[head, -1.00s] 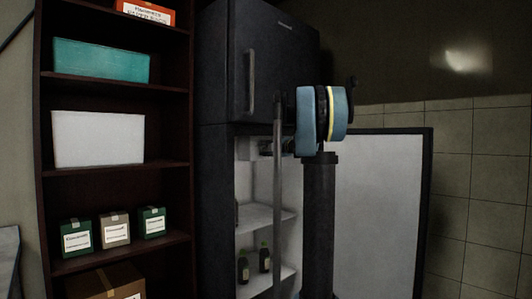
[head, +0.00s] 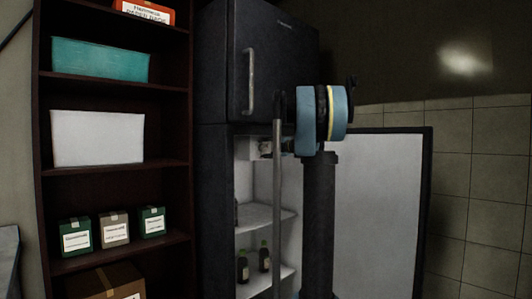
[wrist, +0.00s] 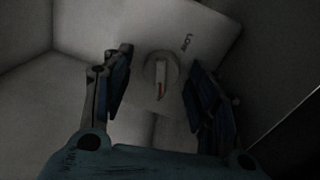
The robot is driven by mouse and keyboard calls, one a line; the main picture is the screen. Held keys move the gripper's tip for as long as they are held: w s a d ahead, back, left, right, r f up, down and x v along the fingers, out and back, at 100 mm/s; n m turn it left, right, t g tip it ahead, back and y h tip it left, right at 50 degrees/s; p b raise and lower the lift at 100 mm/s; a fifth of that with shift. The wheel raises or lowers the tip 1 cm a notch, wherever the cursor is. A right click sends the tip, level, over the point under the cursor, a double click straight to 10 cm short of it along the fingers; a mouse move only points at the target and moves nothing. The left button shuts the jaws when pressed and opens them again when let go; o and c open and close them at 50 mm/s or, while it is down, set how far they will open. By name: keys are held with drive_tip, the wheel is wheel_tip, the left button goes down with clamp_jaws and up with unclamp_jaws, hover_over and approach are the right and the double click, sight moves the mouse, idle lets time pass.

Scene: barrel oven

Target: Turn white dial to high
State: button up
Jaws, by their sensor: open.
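The white dial (wrist: 161,76) shows in the wrist view on a pale panel (wrist: 205,32) inside the fridge. It is round, with a raised grip and a red mark on the grip's lower end. The word "Low" is printed on the panel to the dial's upper right; no other label is readable. My gripper (wrist: 158,92) is open, with one dark finger on each side of the dial and gaps between. Whether it touches the dial cannot be told. In the head view, the fridge (head: 258,70) has its lower door (head: 375,210) open, and my arm blocks much of the opening.
Fridge shelves hold dark bottles (head: 243,268) below. The upper fridge door is closed, with a vertical handle (head: 250,82). A dark shelf unit (head: 120,172) with bins and boxes stands at the left. Pale fridge walls lie close around my gripper.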

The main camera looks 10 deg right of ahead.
drive_tip(key=f+v, duration=0.1)
drive_tip(key=v, duration=1)
drive_tip(key=shift+s+d+r, duration=0.2)
drive_tip(key=shift+d+r, duration=0.05)
drive_tip(key=shift+r, duration=0.2)
